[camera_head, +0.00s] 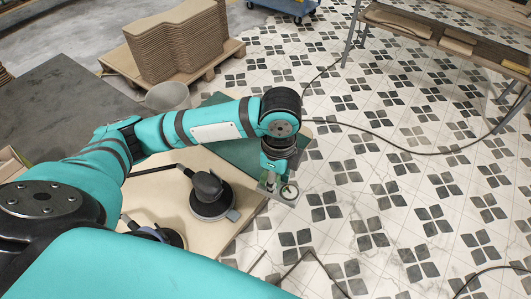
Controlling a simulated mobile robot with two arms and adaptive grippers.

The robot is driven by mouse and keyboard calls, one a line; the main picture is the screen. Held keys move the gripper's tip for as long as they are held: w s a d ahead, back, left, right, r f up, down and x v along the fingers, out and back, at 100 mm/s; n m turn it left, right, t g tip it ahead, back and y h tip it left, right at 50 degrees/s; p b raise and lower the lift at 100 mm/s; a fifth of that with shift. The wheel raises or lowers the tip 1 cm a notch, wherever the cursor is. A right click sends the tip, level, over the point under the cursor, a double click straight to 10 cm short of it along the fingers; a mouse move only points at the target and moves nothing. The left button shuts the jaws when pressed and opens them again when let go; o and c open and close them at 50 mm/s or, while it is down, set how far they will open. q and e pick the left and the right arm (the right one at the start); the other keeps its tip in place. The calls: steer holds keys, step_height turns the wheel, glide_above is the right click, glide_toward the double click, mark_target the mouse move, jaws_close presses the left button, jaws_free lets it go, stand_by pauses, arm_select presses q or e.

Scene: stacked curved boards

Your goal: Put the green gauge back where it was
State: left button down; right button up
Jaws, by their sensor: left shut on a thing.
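My left gripper (277,187) hangs at the end of the teal arm reaching in from the left. It is shut on the green gauge (289,191), a small round thing with a pale face and a dark green rim. The gauge is at the right edge of the pale board table, with the tiled floor seen beyond it. The fingers partly hide it, and I cannot tell whether it touches anything below. My right gripper is not in view.
A black round tool (208,194) stands on the pale tabletop (168,194), left of the gripper. A green surface (237,154) lies behind my arm. Stacked curved boards (176,42) sit on a pallet at the back. Cables cross the open tiled floor (400,200) at right.

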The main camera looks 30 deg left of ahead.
arm_select(q)
steer(key=shift+f+m, duration=0.15)
steer(key=shift+m, duration=0.75)
steer(key=shift+w+a, duration=0.25)
steer(key=shift+w, duration=0.05)
steer(key=w+a+p, duration=0.1)
steer(key=w+a, duration=0.2)
steer(key=w+a+f+p, duration=0.1)
steer(key=w+a, duration=0.2)
steer(key=w, duration=0.1)
steer(key=w+a+p, duration=0.1)
steer(key=w+a, duration=0.2)
steer(key=w, duration=0.1)
steer(key=shift+w+a+f+p, duration=0.15)
steer(key=shift+a+f+p, duration=0.05)
steer(key=shift+f+p, duration=0.1)
steer(key=shift+w+a, duration=0.25)
step_height(320, 180, down, 3)
steer(key=shift+s+r+p, duration=0.1)
steer(key=shift+p, duration=0.6)
steer(key=shift+f, duration=0.4)
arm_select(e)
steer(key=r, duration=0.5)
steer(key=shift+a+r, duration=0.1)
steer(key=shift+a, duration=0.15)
arm_select(q)
steer(key=shift+f, duration=0.1)
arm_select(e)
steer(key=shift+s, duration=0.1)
